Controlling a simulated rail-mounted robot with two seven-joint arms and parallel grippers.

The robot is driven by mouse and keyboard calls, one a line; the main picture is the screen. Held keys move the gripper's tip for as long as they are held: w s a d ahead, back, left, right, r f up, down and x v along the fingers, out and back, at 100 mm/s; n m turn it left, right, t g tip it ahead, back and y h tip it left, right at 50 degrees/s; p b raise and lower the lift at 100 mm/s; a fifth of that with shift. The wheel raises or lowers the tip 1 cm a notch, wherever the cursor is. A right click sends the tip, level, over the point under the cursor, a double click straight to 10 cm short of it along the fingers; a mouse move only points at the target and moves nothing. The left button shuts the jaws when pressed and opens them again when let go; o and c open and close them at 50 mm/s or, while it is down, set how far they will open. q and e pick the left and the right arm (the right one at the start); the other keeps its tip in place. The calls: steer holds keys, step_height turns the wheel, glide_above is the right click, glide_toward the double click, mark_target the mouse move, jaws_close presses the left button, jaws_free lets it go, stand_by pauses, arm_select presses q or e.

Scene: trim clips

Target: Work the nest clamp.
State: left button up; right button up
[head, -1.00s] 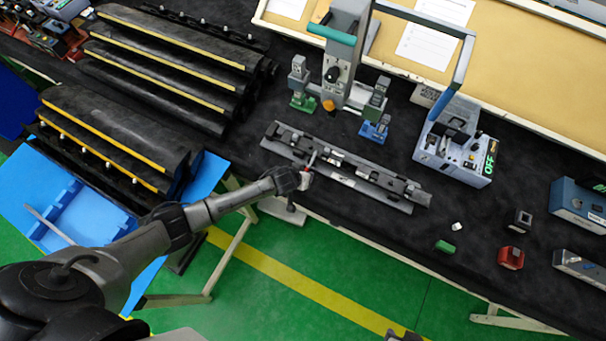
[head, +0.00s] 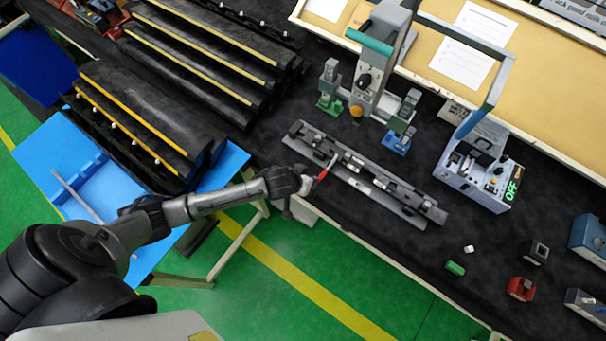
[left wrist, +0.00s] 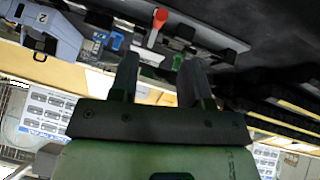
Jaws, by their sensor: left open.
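The nest clamp's red-handled lever (head: 323,173) sits on the long dark grey fixture (head: 410,212) at the table's front. Its red end leans out over the fixture's front edge, toward my left gripper. My left gripper (head: 306,184) is just in front of this edge, close to the red handle; its fingers are hard to make out there. In the left wrist view the gripper (left wrist: 157,70) is open with nothing between its fingers. The red handle (left wrist: 159,17) shows beyond the fingertips, seemingly apart from them. My right gripper is in neither view.
Behind the fixture stand a grey device with a teal handle (head: 369,42), a green clip stand (head: 329,98) and a blue one (head: 398,142). A box reading OFF (head: 480,182) is at right. Black rails with yellow strips (head: 150,120) lie left.

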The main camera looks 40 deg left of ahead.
arm_select(q)
steer(key=shift+v, duration=1.15)
steer(key=shift+c, duration=0.3)
